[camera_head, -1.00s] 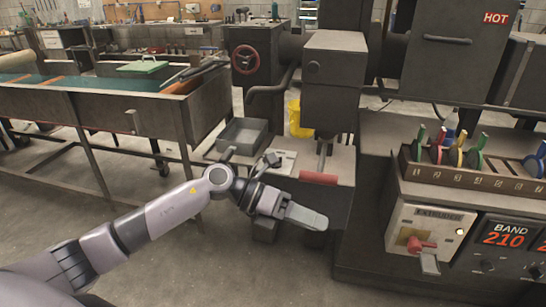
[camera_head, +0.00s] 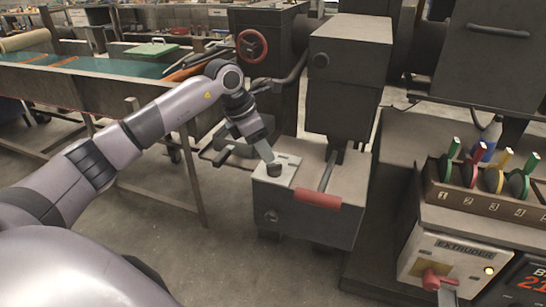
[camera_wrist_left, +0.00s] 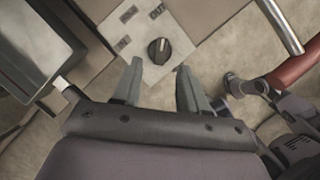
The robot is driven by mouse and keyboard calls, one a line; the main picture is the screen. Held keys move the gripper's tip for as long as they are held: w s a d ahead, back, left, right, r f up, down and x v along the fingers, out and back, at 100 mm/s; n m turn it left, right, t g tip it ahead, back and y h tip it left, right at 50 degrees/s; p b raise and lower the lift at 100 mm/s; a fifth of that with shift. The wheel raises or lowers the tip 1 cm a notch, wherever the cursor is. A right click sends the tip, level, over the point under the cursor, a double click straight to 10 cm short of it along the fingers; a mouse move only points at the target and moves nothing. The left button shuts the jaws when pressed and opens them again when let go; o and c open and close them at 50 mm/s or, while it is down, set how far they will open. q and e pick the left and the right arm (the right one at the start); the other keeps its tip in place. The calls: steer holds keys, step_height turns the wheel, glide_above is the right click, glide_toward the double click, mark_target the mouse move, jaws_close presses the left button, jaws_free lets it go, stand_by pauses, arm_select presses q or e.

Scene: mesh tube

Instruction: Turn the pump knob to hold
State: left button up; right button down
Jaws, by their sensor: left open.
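The pump knob (camera_wrist_left: 159,51) is a round black knob with a pale pointer line, set on a light plate (camera_wrist_left: 130,35) with small dark labels in the left wrist view. In the head view the dark knob (camera_head: 274,170) shows just below the fingertips of my left gripper (camera_head: 268,155). In the wrist view my left gripper (camera_wrist_left: 157,75) is open, with the knob just beyond and between its two fingertips. The jaws are not closed on it.
A red-gripped lever (camera_head: 317,200) lies right of the knob on the same grey box, and its red bar (camera_wrist_left: 296,67) shows in the wrist view. A grey metal tray (camera_wrist_left: 30,50) is on the left. The extruder panel (camera_head: 450,262) is at lower right.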

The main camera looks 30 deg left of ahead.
mark_target(272, 164)
arm_select(q)
steer(key=x, duration=0.4)
steer(key=shift+w+d+f, duration=0.1)
steer(key=shift+f, duration=0.3)
jaws_close()
